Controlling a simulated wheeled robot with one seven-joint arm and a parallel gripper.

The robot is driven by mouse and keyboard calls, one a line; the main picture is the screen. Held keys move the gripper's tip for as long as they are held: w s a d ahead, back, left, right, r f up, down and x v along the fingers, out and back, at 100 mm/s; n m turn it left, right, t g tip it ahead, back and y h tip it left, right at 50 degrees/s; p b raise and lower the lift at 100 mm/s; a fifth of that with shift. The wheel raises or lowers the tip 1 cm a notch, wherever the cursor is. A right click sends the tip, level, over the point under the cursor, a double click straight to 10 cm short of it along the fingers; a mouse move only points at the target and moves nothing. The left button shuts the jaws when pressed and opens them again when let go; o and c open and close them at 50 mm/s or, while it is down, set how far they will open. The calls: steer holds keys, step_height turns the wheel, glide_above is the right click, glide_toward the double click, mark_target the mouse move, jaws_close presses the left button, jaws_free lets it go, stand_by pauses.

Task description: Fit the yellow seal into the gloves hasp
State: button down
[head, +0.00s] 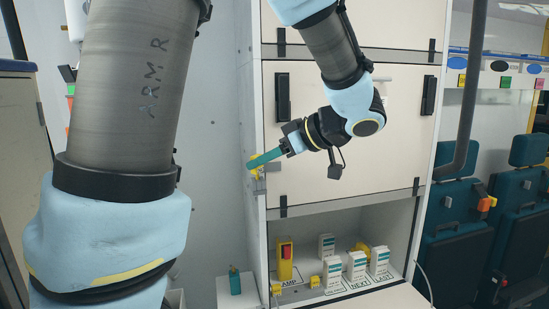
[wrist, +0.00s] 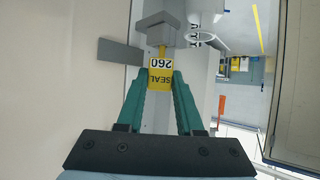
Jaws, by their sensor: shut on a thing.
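My gripper (wrist: 160,88) is shut on the yellow seal (wrist: 161,76) in the wrist view. The seal's face reads "SEAL" and "260", upside down. Its narrow yellow stem points up to a grey block (wrist: 162,30), which looks like the hasp. The stem's tip meets the block's lower edge; I cannot tell whether it is inside. No gloves label is readable. In the head view my gripper (head: 252,163) is at the left edge of the white cabinet, its green fingers pointing left. A bit of yellow shows at the fingertips; the hasp is mostly hidden there.
The open shelf (head: 345,290) below holds a yellow device (head: 285,262), several white boxes (head: 357,266) and small yellow pieces (head: 315,282). A green bottle (head: 235,281) stands to its left. Teal seats (head: 455,225) are at the right. Closed cabinet doors (head: 350,170) lie behind my arm.

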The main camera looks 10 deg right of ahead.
steer(key=shift+f, duration=0.55)
steer(key=shift+c, duration=2.3)
jaws_free()
steer(key=shift+d, duration=0.1)
steer(key=b+v, duration=0.3)
steer(key=v, duration=0.7)
steer(key=shift+s+d+r, duration=0.2)
steer(key=shift+d, duration=0.1)
